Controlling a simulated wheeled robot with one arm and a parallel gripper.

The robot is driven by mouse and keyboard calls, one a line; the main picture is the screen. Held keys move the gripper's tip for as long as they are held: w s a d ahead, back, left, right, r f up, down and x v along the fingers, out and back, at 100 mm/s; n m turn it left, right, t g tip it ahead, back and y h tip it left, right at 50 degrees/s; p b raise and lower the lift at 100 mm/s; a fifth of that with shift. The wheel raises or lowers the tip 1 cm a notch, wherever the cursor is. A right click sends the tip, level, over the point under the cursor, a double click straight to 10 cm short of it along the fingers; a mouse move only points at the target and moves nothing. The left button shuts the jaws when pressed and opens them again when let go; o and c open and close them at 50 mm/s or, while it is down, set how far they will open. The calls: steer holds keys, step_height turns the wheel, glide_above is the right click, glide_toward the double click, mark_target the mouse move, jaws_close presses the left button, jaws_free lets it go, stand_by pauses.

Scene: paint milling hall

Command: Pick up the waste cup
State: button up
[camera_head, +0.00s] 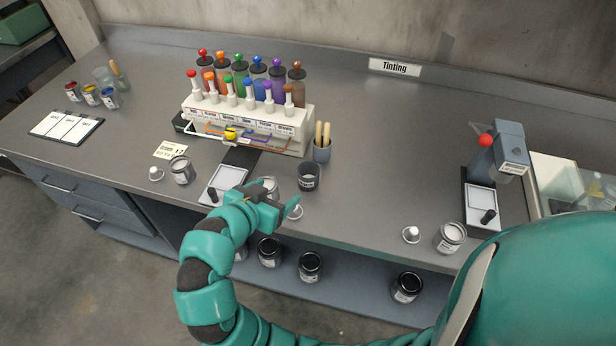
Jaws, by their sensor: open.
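A dark grey cup with a small white label (308,178) stands upright on the grey bench, right of the middle and near the front edge. It looks like the waste cup, but its label is too small to read. My teal gripper (279,195) is open and empty, to the left of and nearer than this cup, apart from it. A light metal tin (270,184) stands just behind my gripper, partly hidden by it. A small round lid (295,212) lies by the right finger.
A tinting dispenser (250,115) with coloured knobs stands behind. A holder with wooden sticks (322,147) is close behind the dark cup. A scale (222,183) and an open tin (182,170) are left. The bench (385,170) is clear to the right.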

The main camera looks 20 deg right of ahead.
steer(key=p, duration=0.1)
glide_toward(313, 167)
steer(key=shift+w+d+f, duration=0.35)
steer(key=shift+w+f, duration=0.25)
steer(key=shift+w, duration=0.05)
steer(key=shift+d+r+p+x, duration=0.15)
steer(key=shift+p+x, duration=0.45)
steer(key=shift+x, duration=0.35)
steer(key=shift+d+r+p+x, duration=0.1)
steer(key=shift+d+p+x, duration=0.1)
steer(key=shift+p+x, duration=0.6)
steer(key=shift+x, duration=0.8)
steer(key=shift+s+f, duration=0.1)
steer(key=shift+f, duration=0.05)
steer(key=c, duration=1)
